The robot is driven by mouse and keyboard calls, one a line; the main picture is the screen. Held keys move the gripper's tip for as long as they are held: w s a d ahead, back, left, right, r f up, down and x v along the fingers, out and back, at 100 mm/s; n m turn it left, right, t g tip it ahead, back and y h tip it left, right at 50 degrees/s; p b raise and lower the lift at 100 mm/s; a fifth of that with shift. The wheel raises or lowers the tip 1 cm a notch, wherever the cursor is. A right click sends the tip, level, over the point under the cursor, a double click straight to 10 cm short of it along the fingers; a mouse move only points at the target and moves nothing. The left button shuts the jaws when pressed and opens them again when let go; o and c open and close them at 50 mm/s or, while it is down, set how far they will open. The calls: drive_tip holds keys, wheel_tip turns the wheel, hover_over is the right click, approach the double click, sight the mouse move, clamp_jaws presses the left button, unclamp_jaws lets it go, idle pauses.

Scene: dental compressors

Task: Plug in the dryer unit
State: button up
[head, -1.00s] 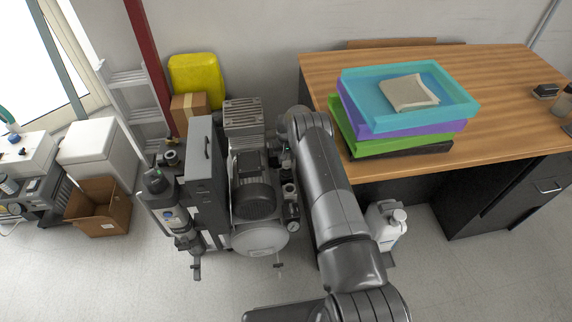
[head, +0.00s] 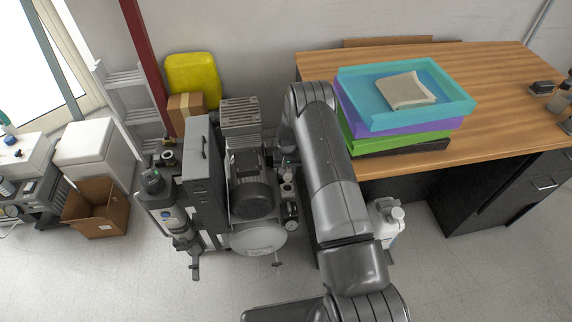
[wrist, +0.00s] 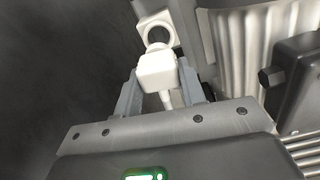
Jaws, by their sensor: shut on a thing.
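In the wrist view, my gripper (wrist: 160,84) is shut on a white plug (wrist: 157,70), with one finger on each side. A white cord (wrist: 167,99) runs from the plug back toward the gripper body. A white socket with a round dark opening (wrist: 158,33) is directly ahead of the plug. The plug's front overlaps the socket's lower edge; I cannot tell whether they touch. In the head view, the compressor and dryer assembly (head: 253,200) stands on the floor left of my arm, with a tall grey cabinet (head: 203,165). My arm hides the gripper, plug and socket there.
A wooden desk (head: 500,90) with stacked coloured trays (head: 400,120) is right of my arm. A white jug (head: 388,222) stands below it. In the wrist view, a ribbed metal cylinder (wrist: 245,45) and dark parts (wrist: 300,75) are close on the right. Floor in front is clear.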

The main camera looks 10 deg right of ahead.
sight(287, 179)
drive_tip(key=shift+f, duration=2.6)
drive_tip(key=shift+f, duration=0.2)
drive_tip(key=shift+f, duration=0.75)
drive_tip(key=o, duration=1.1)
drive_tip(key=shift+c, duration=0.2)
drive_tip(key=shift+r, duration=0.1)
wheel_tip(287, 179, up, 11)
drive_tip(key=shift+f, duration=0.2)
